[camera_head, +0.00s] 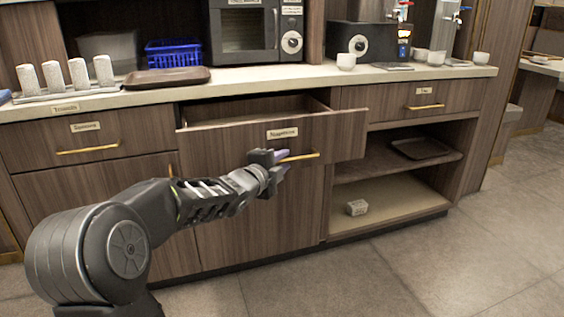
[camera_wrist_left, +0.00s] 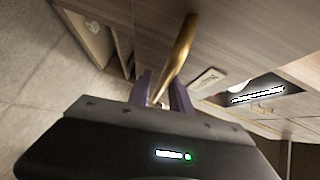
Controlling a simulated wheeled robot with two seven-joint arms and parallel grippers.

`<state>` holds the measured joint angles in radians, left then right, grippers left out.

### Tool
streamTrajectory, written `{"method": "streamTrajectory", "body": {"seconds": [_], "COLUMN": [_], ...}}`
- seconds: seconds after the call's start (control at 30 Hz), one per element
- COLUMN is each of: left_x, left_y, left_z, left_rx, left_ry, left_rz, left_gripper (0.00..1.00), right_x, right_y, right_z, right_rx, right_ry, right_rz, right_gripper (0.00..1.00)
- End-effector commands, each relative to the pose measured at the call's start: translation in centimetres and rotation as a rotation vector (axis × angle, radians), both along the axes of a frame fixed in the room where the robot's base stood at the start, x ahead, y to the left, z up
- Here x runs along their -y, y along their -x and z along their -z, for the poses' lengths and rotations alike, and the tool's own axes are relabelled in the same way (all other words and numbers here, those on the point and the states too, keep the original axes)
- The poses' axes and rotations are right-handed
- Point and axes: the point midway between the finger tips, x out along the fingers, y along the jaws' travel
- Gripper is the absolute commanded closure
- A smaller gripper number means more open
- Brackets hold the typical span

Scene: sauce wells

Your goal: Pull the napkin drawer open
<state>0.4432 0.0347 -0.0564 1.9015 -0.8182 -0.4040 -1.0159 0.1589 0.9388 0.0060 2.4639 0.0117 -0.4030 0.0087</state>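The napkin drawer (camera_head: 340,137) is a wide wooden drawer with a small label. It stands out from the cabinet, and its empty-looking inside shows behind the front. Its brass bar handle (camera_head: 304,157) also shows in the left wrist view (camera_wrist_left: 180,50), where it runs between the purple fingers. My left gripper (camera_head: 284,156) is at the left part of the handle, with its fingers closed around the bar (camera_wrist_left: 163,90). The gripper hides the handle's left end. My right gripper is in neither view.
The counter (camera_head: 250,84) above holds a brown tray (camera_head: 167,80), a blue basket (camera_head: 173,53) and several rolled white towels. Closed drawers flank the open one. The floor in front is clear.

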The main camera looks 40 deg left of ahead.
Motion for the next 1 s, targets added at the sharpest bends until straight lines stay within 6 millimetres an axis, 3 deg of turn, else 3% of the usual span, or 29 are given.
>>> {"method": "streamTrajectory", "body": {"seconds": [0.47,0.8,1.0], "left_x": [0.1,0.9,1.3], "left_y": [0.7,5.7,7.5], "left_z": [-0.4,-1.2,-1.2], "left_rx": [0.003,0.002,0.001], "left_ry": [-0.001,0.000,0.000], "left_rz": [0.000,-0.001,0.000], "left_gripper": [0.67,0.67,0.67], "right_x": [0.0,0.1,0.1], "right_y": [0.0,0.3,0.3], "right_z": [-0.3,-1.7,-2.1], "right_rx": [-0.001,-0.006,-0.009], "right_ry": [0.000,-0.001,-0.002], "right_rz": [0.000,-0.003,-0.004], "right_gripper": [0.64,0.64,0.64]}}
